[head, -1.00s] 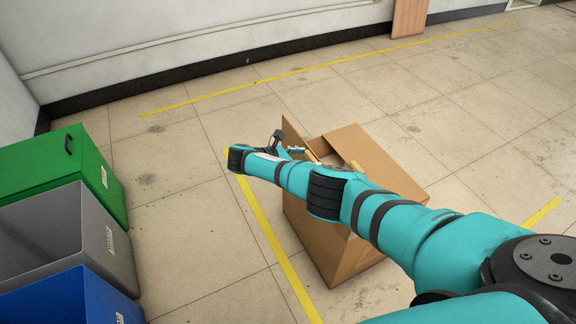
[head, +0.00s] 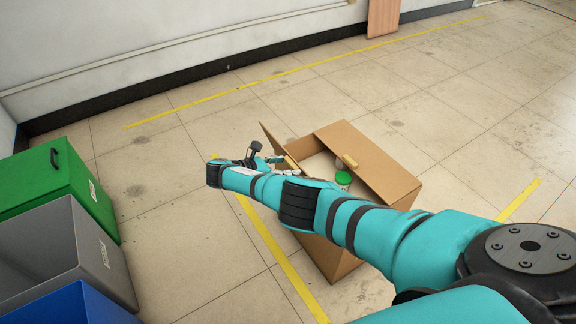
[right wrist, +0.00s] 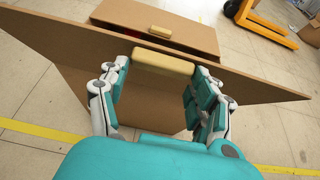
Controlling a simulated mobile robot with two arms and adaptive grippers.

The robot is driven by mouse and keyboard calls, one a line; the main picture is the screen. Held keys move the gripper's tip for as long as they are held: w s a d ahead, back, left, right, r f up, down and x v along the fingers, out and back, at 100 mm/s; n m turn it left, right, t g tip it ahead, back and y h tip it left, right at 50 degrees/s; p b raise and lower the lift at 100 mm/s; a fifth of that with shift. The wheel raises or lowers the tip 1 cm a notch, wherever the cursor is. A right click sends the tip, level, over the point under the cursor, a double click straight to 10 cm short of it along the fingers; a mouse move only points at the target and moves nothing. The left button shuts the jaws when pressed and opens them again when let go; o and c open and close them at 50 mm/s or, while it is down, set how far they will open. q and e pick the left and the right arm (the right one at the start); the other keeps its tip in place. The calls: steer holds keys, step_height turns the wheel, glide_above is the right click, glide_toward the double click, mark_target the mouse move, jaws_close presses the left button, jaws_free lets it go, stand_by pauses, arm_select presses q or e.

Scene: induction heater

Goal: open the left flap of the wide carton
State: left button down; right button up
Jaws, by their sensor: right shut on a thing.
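The wide brown carton (head: 330,262) stands on the floor in the head view, partly behind my right arm. Its left flap (head: 272,142) is partly raised and leans outward to the left. In the right wrist view this flap (right wrist: 60,42) spans the picture, with a pale yellow handle (right wrist: 163,63) on it. My right gripper (head: 268,160) is at the flap; in the wrist view its fingers (right wrist: 160,80) are shut on the handle from both sides. My left gripper is not in view.
A green-lidded item (head: 343,178) and pale items lie inside the carton. Green (head: 28,180), grey (head: 105,262) and blue (head: 60,305) bins stand at the left. Yellow lines mark the floor. Open floor lies behind the carton. A yellow pallet truck (right wrist: 262,25) shows in the wrist view.

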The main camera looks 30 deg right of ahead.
steer(key=shift+s+a+f, duration=0.1)
steer(key=shift+s+f, duration=0.1)
steer(key=shift+f, duration=0.25)
steer(key=o, duration=1.4)
steer(key=shift+c, duration=0.2)
steer(key=o, duration=0.4)
steer(key=shift+w+d+f, duration=0.1)
steer(key=shift+w+d, duration=0.1)
steer(key=shift+r, duration=0.2)
steer(key=shift+a, duration=0.15)
steer(key=v, duration=1.2)
